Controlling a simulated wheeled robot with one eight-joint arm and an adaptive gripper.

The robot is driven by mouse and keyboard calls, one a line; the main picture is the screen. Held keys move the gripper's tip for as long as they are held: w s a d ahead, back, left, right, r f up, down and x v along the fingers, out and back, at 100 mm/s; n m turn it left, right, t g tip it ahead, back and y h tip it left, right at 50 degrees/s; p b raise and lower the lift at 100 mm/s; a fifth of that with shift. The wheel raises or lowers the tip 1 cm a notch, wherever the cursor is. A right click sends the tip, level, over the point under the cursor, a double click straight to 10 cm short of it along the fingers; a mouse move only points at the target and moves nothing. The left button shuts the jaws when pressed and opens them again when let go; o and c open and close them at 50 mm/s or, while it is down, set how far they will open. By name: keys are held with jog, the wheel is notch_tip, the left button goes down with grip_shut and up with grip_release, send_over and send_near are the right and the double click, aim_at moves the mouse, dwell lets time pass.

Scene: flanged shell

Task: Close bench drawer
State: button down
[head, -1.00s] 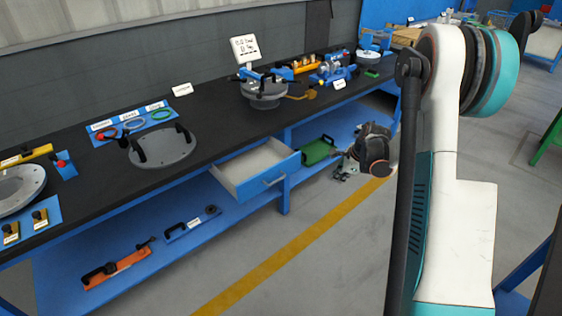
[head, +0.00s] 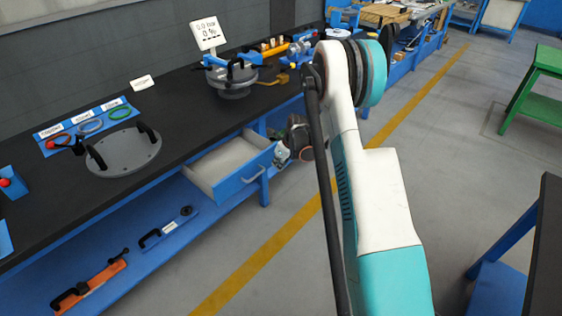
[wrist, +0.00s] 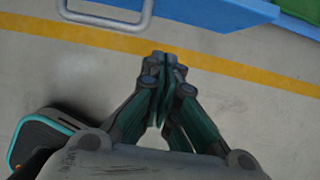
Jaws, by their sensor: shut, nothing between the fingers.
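The bench drawer (head: 228,165) stands pulled out from under the black bench top, and its inside looks empty. Its blue front carries a metal bar handle (head: 254,174). The handle also shows at the top left of the wrist view (wrist: 105,20). My gripper (wrist: 165,62) is shut and empty, its fingertips pointing toward the yellow floor line. In the head view my gripper (head: 282,152) is by the right end of the drawer front, partly hidden by my wrist. In the wrist view the fingertips are apart from the handle.
A grey disc with black handles (head: 124,152) lies on the bench top (head: 180,102). An orange tool (head: 90,286) lies on the lower shelf. A dark-topped table with blue legs (head: 515,250) stands at right, and a green stool (head: 540,85) behind it. The floor before the drawer is clear.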

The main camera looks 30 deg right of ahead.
aim_at(270, 163)
jog(key=shift+w+a+f+b, duration=0.35)
jog(key=shift+w+f, duration=0.15)
jog(key=shift+w, duration=0.3)
jog(key=shift+w+a+f+b, duration=0.25)
jog(key=shift+w+f+b, duration=0.2)
jog(key=shift+w, duration=0.35)
jog(key=shift+w+a+f+b, duration=0.3)
jog(key=shift+w+f, duration=0.2)
jog(key=shift+w, duration=0.3)
